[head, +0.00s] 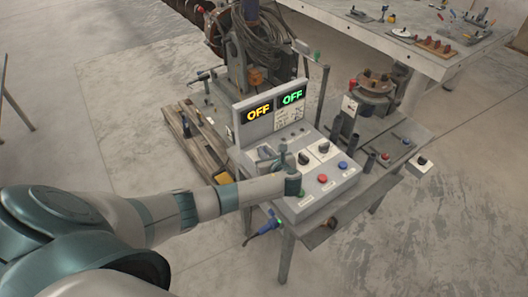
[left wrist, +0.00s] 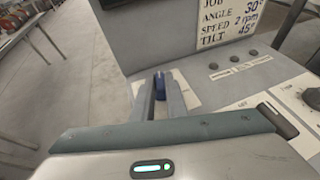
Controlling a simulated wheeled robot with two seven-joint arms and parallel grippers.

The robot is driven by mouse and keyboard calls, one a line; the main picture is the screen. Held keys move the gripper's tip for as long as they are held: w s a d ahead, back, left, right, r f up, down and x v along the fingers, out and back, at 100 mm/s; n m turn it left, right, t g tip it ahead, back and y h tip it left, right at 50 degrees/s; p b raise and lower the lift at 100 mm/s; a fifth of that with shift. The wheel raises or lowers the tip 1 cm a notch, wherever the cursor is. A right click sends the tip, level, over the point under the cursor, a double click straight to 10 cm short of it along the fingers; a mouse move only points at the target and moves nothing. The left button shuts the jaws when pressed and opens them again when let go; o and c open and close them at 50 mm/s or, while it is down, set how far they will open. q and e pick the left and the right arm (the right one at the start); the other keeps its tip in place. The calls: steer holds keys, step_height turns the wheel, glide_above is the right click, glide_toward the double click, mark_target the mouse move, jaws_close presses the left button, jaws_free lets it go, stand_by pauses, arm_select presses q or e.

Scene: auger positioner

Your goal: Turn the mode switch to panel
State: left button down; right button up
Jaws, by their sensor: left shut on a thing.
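The control box (head: 335,178) stands on a small metal table, with sloped top and upright display. My left gripper (head: 268,156) reaches over its left end. In the left wrist view the gripper (left wrist: 164,98) has its fingers closed on a small blue-topped handle (left wrist: 159,84), which I take to be the mode switch. A pale label plate (left wrist: 188,92) lies around it; its lettering and the switch's pointing direction are hidden or too small to read. My right gripper is not in view.
The display (head: 258,112) reads OFF in yellow and green. Dark knobs (head: 303,158), a red button (head: 323,178) and a blue button (head: 343,165) sit right of my gripper. A workbench (head: 380,40) with tools stands behind. Floor at left is clear.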

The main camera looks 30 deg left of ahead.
arm_select(q)
steer(key=shift+r, duration=0.1)
stand_by(0.3)
steer(key=c, duration=1.8)
jaws_free()
steer(key=shift+o, duration=0.2)
steer(key=shift+s+d+r, duration=0.15)
steer(key=shift+s+d, duration=0.2)
steer(key=shift+d, duration=0.2)
steer(key=b+v, duration=0.4)
steer(key=v, duration=1)
steer(key=shift+d, duration=0.2)
steer(key=shift+v, duration=0.8)
